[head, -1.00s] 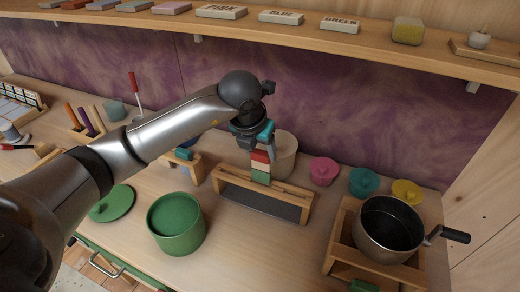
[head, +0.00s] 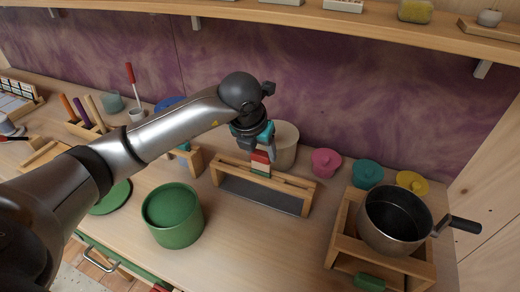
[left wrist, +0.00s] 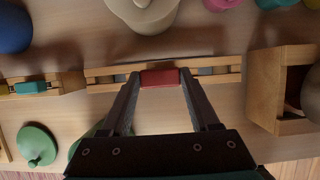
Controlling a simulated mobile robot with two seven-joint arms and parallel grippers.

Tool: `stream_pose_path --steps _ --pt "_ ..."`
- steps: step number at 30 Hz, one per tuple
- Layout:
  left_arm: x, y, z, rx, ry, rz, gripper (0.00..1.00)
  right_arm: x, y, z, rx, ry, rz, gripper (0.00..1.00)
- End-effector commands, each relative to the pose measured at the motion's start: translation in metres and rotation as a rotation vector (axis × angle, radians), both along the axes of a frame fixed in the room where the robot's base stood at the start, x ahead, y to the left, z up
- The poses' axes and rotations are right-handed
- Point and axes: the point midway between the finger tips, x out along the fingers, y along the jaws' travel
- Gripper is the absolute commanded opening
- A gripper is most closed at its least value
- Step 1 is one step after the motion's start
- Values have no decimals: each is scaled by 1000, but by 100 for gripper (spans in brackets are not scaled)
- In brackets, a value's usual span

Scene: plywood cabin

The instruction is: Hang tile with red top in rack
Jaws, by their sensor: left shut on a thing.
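The tile with the red top (head: 260,157) has a white band and a green band below the red. My left gripper (head: 255,140) is shut on its red upper part, and the tile stands roughly upright. The tile is at the middle of the wooden rack (head: 225,168), with its green lower part partly hidden at the rack's upper rail. In the left wrist view the red top (left wrist: 160,77) sits between my fingertips, in line with the rack's rails (left wrist: 105,76). I cannot tell whether the tile rests on the rack. My right gripper is not in view.
A green pot (head: 172,217) stands in front-left of the rack. A dark saucepan (head: 395,222) sits in a wooden stand at the right. A cream container (head: 286,143) is close behind the rack. Pink, teal and yellow lids lie at the back right.

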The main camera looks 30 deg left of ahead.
Motion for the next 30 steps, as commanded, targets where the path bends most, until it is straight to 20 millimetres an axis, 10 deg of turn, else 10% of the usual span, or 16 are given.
stream_pose_path --steps 30 --pt "0 0 -42 0 0 0 22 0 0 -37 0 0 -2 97"
